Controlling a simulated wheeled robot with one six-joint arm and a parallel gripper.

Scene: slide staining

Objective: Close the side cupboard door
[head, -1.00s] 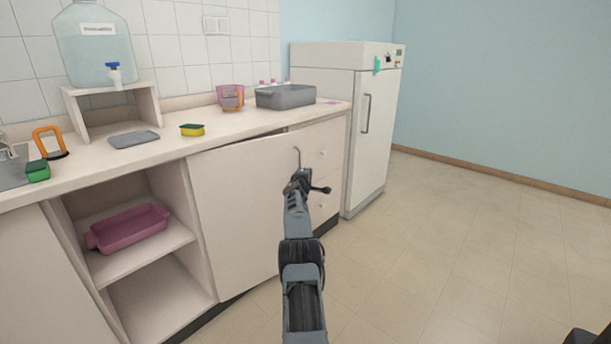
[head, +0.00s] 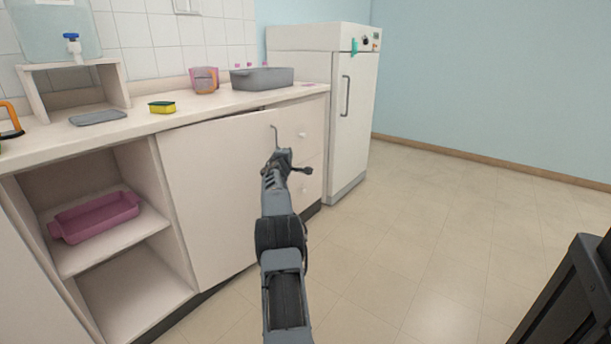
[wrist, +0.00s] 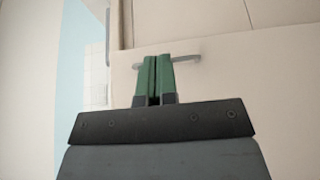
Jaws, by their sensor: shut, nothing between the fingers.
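The side cupboard door (head: 210,190) is a pale panel under the worktop, right of the open shelves. It stands slightly ajar, with a narrow dark gap at its top right. Its thin grey bar handle (head: 275,137) is near the free right edge. My gripper (head: 277,156) is at the door front, just below the handle in the head view. In the wrist view the green fingertips (wrist: 154,78) are together and empty, overlapping the door handle (wrist: 187,58). I cannot tell whether they touch it. The lower door edge is partly hidden by my arm.
Drawers with small knobs (head: 303,134) are right of the door, then a white fridge (head: 351,125). Open shelves hold a pink tray (head: 97,218). A grey basin (head: 262,79) and a sponge (head: 162,107) are on the worktop.

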